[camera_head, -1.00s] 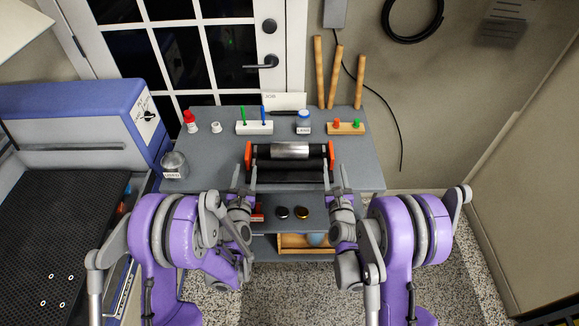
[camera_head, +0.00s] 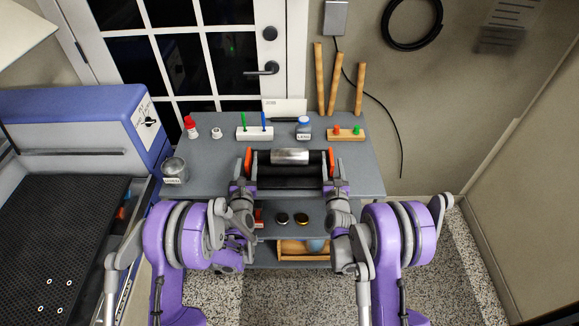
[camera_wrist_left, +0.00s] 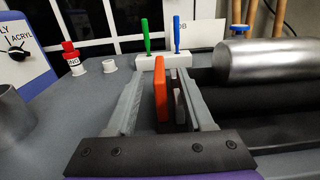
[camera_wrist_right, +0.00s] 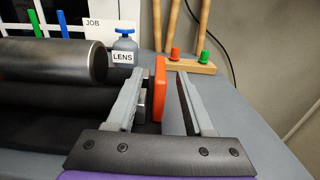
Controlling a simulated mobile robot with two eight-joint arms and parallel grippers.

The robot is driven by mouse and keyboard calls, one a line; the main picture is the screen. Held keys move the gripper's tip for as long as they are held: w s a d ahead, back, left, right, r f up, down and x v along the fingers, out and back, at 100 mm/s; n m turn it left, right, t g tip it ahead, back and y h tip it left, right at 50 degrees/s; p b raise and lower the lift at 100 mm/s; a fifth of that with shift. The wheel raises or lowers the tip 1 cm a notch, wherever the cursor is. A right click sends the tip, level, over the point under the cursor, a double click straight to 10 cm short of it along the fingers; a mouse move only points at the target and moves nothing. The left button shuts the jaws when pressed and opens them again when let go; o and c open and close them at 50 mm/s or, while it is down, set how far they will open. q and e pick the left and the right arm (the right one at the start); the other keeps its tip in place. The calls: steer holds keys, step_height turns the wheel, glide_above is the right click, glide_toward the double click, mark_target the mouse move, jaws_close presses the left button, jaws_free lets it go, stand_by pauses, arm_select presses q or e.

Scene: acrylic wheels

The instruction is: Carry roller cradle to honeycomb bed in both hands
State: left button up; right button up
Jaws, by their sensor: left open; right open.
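The roller cradle (camera_head: 288,183) sits on the grey bench, with black rollers, orange end plates and a metal cylinder (camera_head: 290,156) lying on top. My left gripper (camera_head: 243,171) is open at its left end. In the left wrist view the left orange plate (camera_wrist_left: 161,90) stands between the open fingers (camera_wrist_left: 165,100). My right gripper (camera_head: 334,172) is open at its right end. In the right wrist view the right orange plate (camera_wrist_right: 160,88) stands between the open fingers (camera_wrist_right: 163,105). The honeycomb bed (camera_head: 60,235) is the black perforated surface at the left.
A blue and white machine (camera_head: 75,120) stands behind the bed. Along the bench's back are a red-capped bottle (camera_head: 190,127), a white pen holder (camera_head: 254,133), a lens bottle (camera_head: 304,128) and a wooden block (camera_head: 346,134). A metal cup (camera_head: 175,170) stands at the bench's left edge.

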mark_target(249, 148)
arm_select(q)
steer(key=shift+w, duration=1.8)
arm_select(e)
steer(key=shift+w, duration=1.8)
arm_select(q)
steer(key=shift+c, duration=0.3)
arm_select(e)
steer(key=shift+c, duration=0.3)
arm_select(q)
jaws_close()
arm_select(e)
jaws_close()
arm_select(q)
steer(key=shift+r, duration=0.1)
